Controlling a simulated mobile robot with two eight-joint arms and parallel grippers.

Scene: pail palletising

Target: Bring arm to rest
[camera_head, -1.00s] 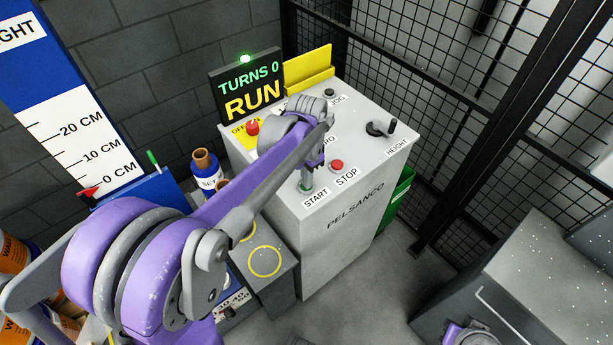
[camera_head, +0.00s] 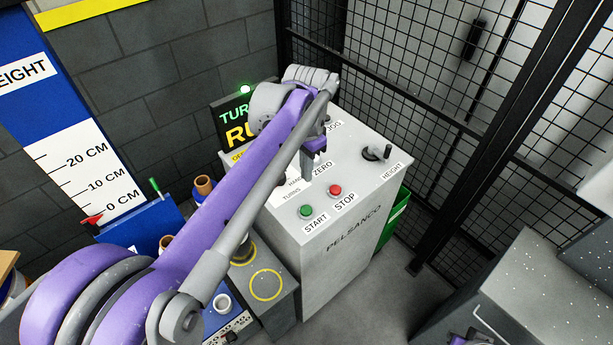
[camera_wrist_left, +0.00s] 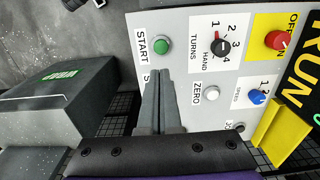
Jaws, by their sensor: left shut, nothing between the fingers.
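My left gripper (camera_head: 308,176) is shut and empty, above the sloping top of the light grey PELSANCO control cabinet (camera_head: 352,262). In the left wrist view its closed fingers (camera_wrist_left: 160,75) show over the panel, between the START and ZERO buttons. The green START button (camera_head: 306,211) and red STOP button (camera_head: 335,190) are clear of the fingers in the head view. The green START button also shows in the left wrist view (camera_wrist_left: 162,46). My purple and grey left arm covers part of the lit display (camera_head: 232,122).
Black mesh fencing (camera_head: 410,90) stands behind and right of the cabinet. A green bin (camera_head: 397,212) is at its right side. Grey floor (camera_head: 385,300) is open in front.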

